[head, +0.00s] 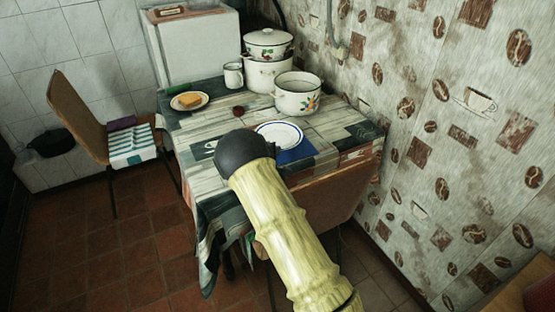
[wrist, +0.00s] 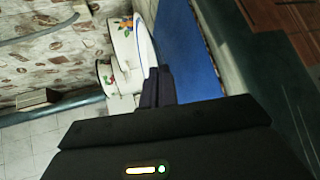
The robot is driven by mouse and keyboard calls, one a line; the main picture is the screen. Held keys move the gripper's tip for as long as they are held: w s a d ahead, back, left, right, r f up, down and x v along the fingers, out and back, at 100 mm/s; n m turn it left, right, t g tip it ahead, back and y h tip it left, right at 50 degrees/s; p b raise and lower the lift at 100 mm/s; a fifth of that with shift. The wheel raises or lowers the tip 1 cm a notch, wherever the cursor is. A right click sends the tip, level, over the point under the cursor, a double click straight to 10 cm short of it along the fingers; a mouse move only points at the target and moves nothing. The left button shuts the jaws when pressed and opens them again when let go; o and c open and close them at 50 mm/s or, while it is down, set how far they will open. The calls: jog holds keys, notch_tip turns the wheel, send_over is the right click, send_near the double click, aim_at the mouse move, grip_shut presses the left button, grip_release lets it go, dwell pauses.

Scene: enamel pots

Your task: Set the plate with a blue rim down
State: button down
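The white plate with a blue rim (head: 279,135) is level over the blue mat (head: 297,153) near the table's front right part. In the wrist view the plate (wrist: 146,38) shows nearly edge-on, alongside the blue mat (wrist: 188,50). My gripper's dark fingers (wrist: 157,87) are close together at the plate's near rim and appear shut on it. I cannot tell whether the plate touches the mat. In the head view my arm hides the gripper.
Behind the plate stands an open enamel pot (head: 297,101), with a lidded pot (head: 268,75) and a mug (head: 233,76) beyond. A bread plate (head: 189,107) lies at the far left. A chair (head: 325,197) stands at the front edge, by the patterned wall.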

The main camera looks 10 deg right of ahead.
jog(key=f, duration=0.3)
jog(key=shift+d+f, duration=0.2)
jog(key=shift+f, duration=0.1)
jog(key=shift+f, duration=0.15)
jog(key=c, duration=2.1)
grip_release()
jog(key=shift+o, duration=0.6)
jog(key=v, duration=0.7)
jog(key=shift+s+a, duration=0.2)
